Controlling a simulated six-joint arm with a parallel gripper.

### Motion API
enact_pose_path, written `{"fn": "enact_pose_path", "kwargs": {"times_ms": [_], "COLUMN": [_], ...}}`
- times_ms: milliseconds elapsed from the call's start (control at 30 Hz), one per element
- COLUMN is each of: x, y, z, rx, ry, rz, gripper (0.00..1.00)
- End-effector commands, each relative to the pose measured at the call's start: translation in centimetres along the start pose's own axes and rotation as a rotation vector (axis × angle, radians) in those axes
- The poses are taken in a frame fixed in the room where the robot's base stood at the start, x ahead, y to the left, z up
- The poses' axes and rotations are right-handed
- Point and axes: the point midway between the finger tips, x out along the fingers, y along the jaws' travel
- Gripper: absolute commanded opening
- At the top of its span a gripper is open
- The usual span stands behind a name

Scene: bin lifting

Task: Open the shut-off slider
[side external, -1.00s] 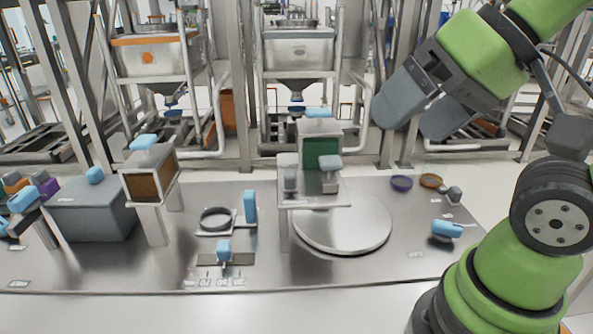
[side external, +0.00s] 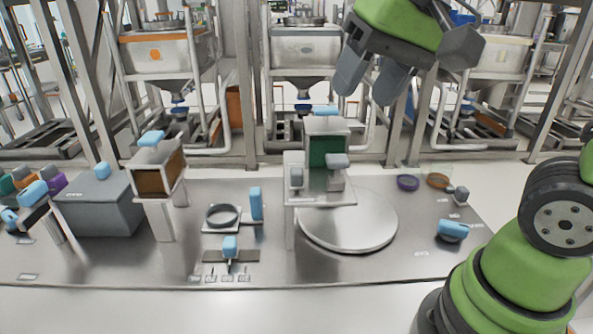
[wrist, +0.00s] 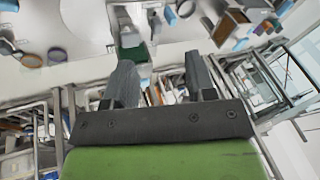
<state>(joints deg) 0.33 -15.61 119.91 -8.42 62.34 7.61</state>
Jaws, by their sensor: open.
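My gripper (side external: 366,90) is open and empty, high above the back of the bench. It also shows in the wrist view (wrist: 159,65), its two grey fingers apart with nothing between them. A metal stand holds a box with a green front (side external: 323,152), with a blue handle (side external: 326,111) on top and grey knobs in front. A blue knob (side external: 230,246) stands on a short track with small labels, and an upright blue handle (side external: 256,203) is beside a dark ring (side external: 222,215). I cannot tell which of these is the shut-off slider. My gripper touches none of them.
A brown-fronted box (side external: 160,180) and a grey bin (side external: 98,215) stand at left. Purple (side external: 408,182) and orange (side external: 438,180) rings and a blue-handled part (side external: 453,230) are at right. Metal frames with hoppers stand behind.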

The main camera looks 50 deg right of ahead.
Motion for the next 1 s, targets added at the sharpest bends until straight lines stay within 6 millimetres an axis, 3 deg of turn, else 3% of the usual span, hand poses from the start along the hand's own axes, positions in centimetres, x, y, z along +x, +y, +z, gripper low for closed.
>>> {"fn": "enact_pose_path", "kwargs": {"times_ms": [200,400,667,1000], "x": [5.0,10.2,13.3,18.2], "y": [-1.3,-1.4,-1.0,0.6], "z": [-5.6,-8.7,-9.7,-8.0], "rx": [0.13,0.233,0.284,0.285], "ry": [-0.137,-0.216,-0.248,-0.252], "rz": [0.151,0.271,0.334,0.337], "gripper": [0.51,0.51,0.51,0.51]}}
